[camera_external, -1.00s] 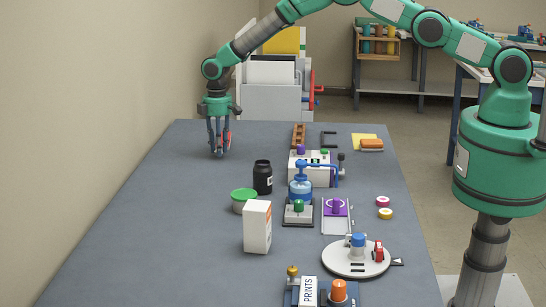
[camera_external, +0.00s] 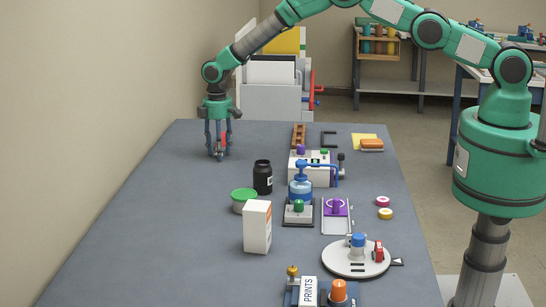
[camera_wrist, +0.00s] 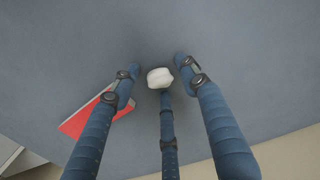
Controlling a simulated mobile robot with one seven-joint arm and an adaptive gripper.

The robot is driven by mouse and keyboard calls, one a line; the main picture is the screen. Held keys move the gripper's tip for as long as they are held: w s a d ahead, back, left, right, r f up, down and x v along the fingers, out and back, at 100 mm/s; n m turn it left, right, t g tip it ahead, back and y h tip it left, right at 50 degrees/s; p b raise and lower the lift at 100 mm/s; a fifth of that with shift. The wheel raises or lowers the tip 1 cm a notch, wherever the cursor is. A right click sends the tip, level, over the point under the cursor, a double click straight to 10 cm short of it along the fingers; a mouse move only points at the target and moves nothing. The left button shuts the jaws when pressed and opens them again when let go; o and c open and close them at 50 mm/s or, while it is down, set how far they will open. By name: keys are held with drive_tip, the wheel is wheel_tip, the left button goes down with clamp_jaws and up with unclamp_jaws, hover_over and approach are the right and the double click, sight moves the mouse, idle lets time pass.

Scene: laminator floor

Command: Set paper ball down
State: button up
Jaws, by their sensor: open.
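My gripper (camera_external: 218,156) has three blue-grey fingers and points down close to the far left part of the grey table (camera_external: 160,230). In the wrist view, the white paper ball (camera_wrist: 160,78) sits among the spread fingertips of my gripper (camera_wrist: 157,70). The fingers are open, and the lower finger's tip partly overlaps the ball's near edge. The ball appears to be on or very near the tabletop; exact contact cannot be told. It cannot be made out in the external view.
A flat red piece (camera_wrist: 90,118) shows behind the left finger. A black jar (camera_external: 262,178), green-lidded tub (camera_external: 243,203) and white box (camera_external: 257,228) stand nearer the camera. A small white machine (camera_external: 310,172) stands to the right. The table's left side is clear.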

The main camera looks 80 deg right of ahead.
drive_tip(key=shift+r, duration=0.1)
wheel_tip(320, 180, up, 12)
idle(0.7)
drive_tip(key=shift+r, duration=0.15)
idle(0.4)
